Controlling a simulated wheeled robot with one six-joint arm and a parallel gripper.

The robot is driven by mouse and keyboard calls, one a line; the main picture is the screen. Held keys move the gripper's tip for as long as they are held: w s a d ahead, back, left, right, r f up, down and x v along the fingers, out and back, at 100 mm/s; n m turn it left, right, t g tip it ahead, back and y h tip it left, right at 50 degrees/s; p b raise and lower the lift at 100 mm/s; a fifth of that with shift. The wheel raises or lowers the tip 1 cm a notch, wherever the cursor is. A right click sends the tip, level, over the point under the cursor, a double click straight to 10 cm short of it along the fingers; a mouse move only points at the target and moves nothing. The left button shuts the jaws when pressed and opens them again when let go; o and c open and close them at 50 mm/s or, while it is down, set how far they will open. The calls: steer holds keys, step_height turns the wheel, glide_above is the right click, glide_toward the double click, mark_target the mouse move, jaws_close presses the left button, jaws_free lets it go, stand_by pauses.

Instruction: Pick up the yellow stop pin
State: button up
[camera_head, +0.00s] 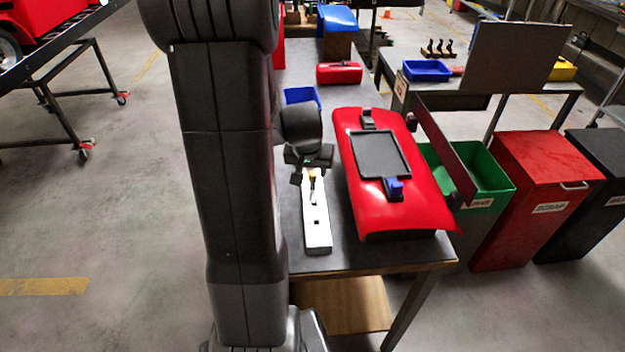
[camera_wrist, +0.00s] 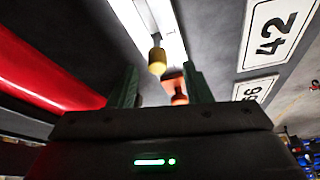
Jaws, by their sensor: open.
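The yellow stop pin (camera_wrist: 157,58) shows in the wrist view as a short, rounded yellow piece on the white rail (camera_wrist: 143,18). It lies just beyond my fingertips, roughly between their lines. My gripper (camera_wrist: 161,80) is open, its two dark green fingers apart with nothing gripped. An orange-red piece (camera_wrist: 179,90) shows between the fingers, nearer the right one. In the head view the white rail (camera_head: 318,233) lies on the dark bench. My gripper (camera_head: 308,172) is over the rail's far part, with a small yellowish piece below it; contact cannot be told.
A red panel (camera_head: 412,205) with a black tray (camera_head: 380,153) lies right of the rail. A blue bin (camera_head: 301,95) is behind my gripper. Green (camera_head: 488,205) and red (camera_head: 548,190) bins stand right of the bench (camera_head: 340,259). White number plates (camera_wrist: 272,32) show in the wrist view.

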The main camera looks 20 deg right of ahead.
mark_target(312, 173)
steer(key=shift+s+x, duration=0.1)
steer(key=shift+x, duration=1)
steer(key=shift+s+x, duration=0.15)
steer(key=shift+x, duration=0.95)
steer(key=shift+c, duration=0.5)
jaws_close()
